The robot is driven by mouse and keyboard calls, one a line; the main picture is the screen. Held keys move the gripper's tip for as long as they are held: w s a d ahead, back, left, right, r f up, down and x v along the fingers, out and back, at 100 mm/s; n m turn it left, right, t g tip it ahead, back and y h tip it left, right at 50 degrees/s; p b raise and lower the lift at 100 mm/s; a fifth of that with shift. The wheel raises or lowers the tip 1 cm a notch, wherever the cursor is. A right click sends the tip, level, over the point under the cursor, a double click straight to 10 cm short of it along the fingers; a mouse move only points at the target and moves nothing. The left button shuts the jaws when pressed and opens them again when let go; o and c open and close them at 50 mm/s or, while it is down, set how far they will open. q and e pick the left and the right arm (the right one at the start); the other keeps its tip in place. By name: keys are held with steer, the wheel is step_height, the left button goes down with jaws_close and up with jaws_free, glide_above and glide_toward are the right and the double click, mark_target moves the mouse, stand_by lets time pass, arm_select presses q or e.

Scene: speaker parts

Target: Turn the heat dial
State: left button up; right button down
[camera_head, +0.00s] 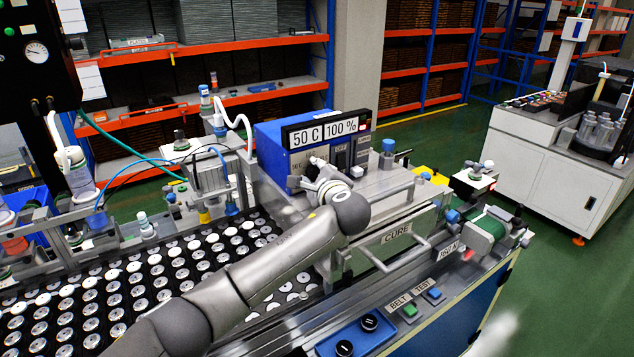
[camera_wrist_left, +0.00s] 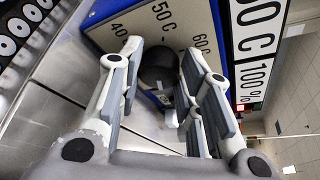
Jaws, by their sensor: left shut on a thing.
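The heat dial (camera_wrist_left: 160,66) is a dark round knob on a beige panel, between the fingers of my left gripper (camera_wrist_left: 158,88) in the wrist view. The panel is marked 40, 50 C and 60 C around it. In the head view my left gripper (camera_head: 318,176) is at the front of the blue cure unit (camera_head: 272,140) and hides the dial. The fingers are shut on the dial. The display (camera_head: 322,132) above reads 50 C and 100 %.
The cure box with its handle (camera_head: 397,248) stands right of my forearm. Several discs in black trays (camera_head: 130,285) fill the left side. A blue box with black knobs (camera_head: 356,336) and belt and test buttons (camera_head: 420,301) sit at the front.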

arm_select(q)
steer(key=n+b, duration=0.1)
steer(key=b, duration=0.1)
steer(key=f+n+t+b, duration=0.1)
steer(key=b, duration=0.1)
steer(key=shift+n+h, duration=0.3)
steer(key=shift+n, duration=0.1)
steer(key=shift+r+n+t+b, duration=0.2)
steer(key=shift+n+t+b, duration=0.25)
steer(key=shift+b, duration=0.55)
steer(key=o, duration=1)
steer(key=shift+o, duration=0.2)
steer(key=shift+r, duration=0.1)
steer(key=v, duration=1.2)
